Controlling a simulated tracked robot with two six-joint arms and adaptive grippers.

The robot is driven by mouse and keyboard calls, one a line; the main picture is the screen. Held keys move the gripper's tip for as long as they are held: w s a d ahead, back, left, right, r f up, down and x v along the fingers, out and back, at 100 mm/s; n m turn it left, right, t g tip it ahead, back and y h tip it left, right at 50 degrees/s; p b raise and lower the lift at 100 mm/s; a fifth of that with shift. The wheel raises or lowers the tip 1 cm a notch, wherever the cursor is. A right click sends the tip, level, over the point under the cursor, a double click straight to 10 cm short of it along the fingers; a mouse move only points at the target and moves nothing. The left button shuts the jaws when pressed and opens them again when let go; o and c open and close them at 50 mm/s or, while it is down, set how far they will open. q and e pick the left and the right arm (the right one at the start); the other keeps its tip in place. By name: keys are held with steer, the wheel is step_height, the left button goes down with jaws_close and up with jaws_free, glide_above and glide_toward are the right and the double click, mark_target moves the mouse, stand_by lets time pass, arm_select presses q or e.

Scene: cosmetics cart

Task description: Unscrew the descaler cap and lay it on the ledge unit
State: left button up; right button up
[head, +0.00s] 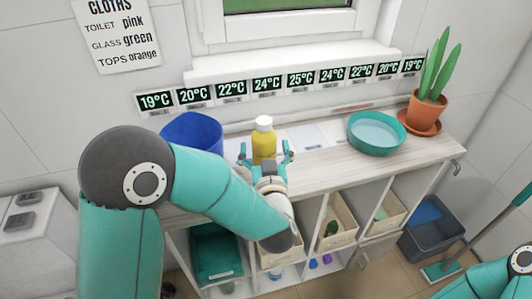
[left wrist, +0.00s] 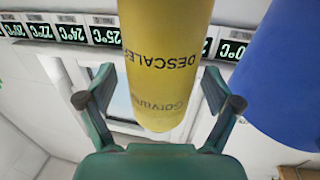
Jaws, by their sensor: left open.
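The yellow descaler bottle (head: 264,147) stands upright on the ledge unit (head: 335,167), its white cap (head: 264,122) on top. My left gripper (head: 265,152) is open at the near side of the bottle, with one finger to each side. In the left wrist view, which is upside down, the bottle (left wrist: 165,50) fills the middle between the open fingers (left wrist: 159,82); I cannot tell whether they touch it. The cap does not show there. My right gripper is out of view; only part of that arm shows at the lower right.
A blue container (head: 190,133) stands left of the bottle, close to the left gripper. A teal bowl (head: 376,132) and a potted plant (head: 427,108) stand to the right. Bins fill the shelves below. The ledge between bottle and bowl looks mostly free.

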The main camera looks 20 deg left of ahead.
arm_select(q)
steer(key=c, duration=1.6)
steer(key=shift+r, duration=0.2)
step_height(320, 180, up, 20)
steer(key=p, duration=0.1)
steer(key=shift+p, duration=0.4)
steer(key=shift+f, duration=0.1)
steer(key=o, duration=0.9)
steer(key=shift+c, duration=0.2)
jaws_close()
